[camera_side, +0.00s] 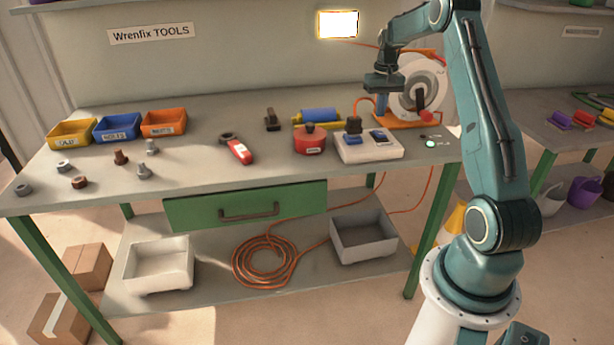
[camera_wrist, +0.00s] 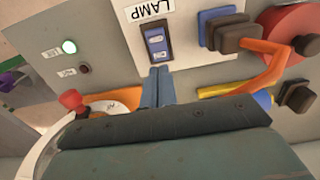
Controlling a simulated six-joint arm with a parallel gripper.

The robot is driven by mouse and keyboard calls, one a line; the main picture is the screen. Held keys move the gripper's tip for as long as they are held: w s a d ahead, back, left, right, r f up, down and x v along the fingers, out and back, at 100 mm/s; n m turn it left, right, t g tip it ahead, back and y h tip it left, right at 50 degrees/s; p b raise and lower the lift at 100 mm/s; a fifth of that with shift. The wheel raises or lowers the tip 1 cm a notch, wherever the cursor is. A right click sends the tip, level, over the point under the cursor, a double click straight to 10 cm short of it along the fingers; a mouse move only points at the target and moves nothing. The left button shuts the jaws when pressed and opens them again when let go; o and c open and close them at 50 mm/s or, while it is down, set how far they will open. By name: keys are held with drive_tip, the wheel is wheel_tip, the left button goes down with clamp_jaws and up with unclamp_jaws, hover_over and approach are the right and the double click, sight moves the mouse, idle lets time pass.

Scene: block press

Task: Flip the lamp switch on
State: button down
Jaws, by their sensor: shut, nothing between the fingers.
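The lamp switch (camera_wrist: 157,40) is a blue rocker in a dark frame, beside a LAMP label (camera_wrist: 153,10) in the wrist view. In the side view blue rockers (camera_side: 378,135) sit on the white switch box (camera_side: 368,151). My gripper (camera_side: 381,112) is above the box, its blue fingers pointing down and together, with nothing between them. In the wrist view the fingertips (camera_wrist: 160,68) end just beside the rocker; they look apart from it in the side view. The wall lamp (camera_side: 338,24) glows bright white.
A green light (camera_wrist: 69,47) is lit on the bench beside a dark red one (camera_wrist: 84,69). A red tin (camera_side: 310,142) stands left of the box.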

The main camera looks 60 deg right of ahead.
drive_tip(key=shift+r, duration=1)
drive_tip(key=a+r+n+t, duration=0.1)
drive_tip(key=a+r, duration=0.4)
drive_tip(key=a, duration=0.3)
drive_tip(key=a+r+n+h, duration=0.1)
drive_tip(key=a+r+n, duration=0.1)
drive_tip(key=a+r, duration=0.45)
drive_tip(key=a+r+n+t, duration=0.1)
drive_tip(key=a+r, duration=0.2)
drive_tip(key=a, duration=0.7)
drive_tip(key=s+a+f+n+t+y, duration=0.1)
drive_tip(key=s+a+n+t, duration=0.2)
drive_tip(key=s+a, duration=1.5)
drive_tip(key=shift+s+a+n+t, duration=0.2)
drive_tip(key=shift+s+n+t, duration=0.15)
drive_tip(key=shift+n, duration=0.65)
